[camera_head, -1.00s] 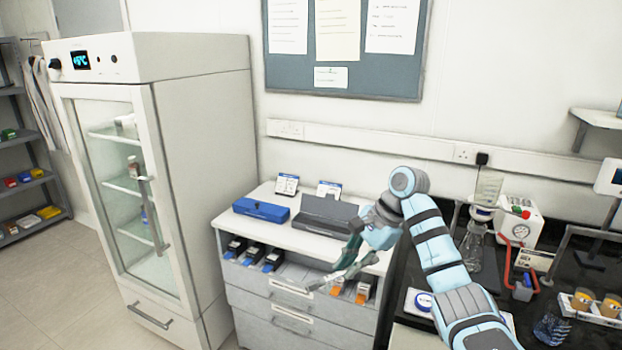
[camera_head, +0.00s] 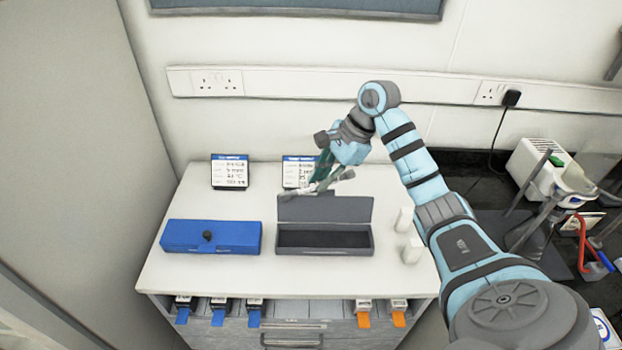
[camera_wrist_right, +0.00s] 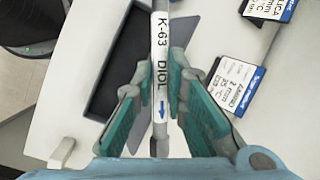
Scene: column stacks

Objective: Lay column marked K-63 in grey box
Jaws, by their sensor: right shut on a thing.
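The column marked K-63 (camera_wrist_right: 161,58) has a white label that also reads DIOL, with a blue arrow. My right gripper (camera_head: 325,186) is shut on it and holds it in the air. In the wrist view the column lies between the green pads of my right gripper (camera_wrist_right: 157,85). The grey box (camera_head: 325,250) stands open on the white cabinet top, its lid raised at the back and its dark inside empty where visible. In the head view the gripper and column appear just above the raised lid. The grey box (camera_wrist_right: 97,95) also shows beneath the column in the wrist view. My left gripper is not in view.
A closed blue box (camera_head: 211,237) stands left of the grey one. Label cards (camera_head: 230,172) stand behind. Two small white blocks (camera_head: 412,250) stand to the right. Columns with blue tabs (camera_head: 218,310) and orange tabs (camera_head: 364,312) sit in the shelf below.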

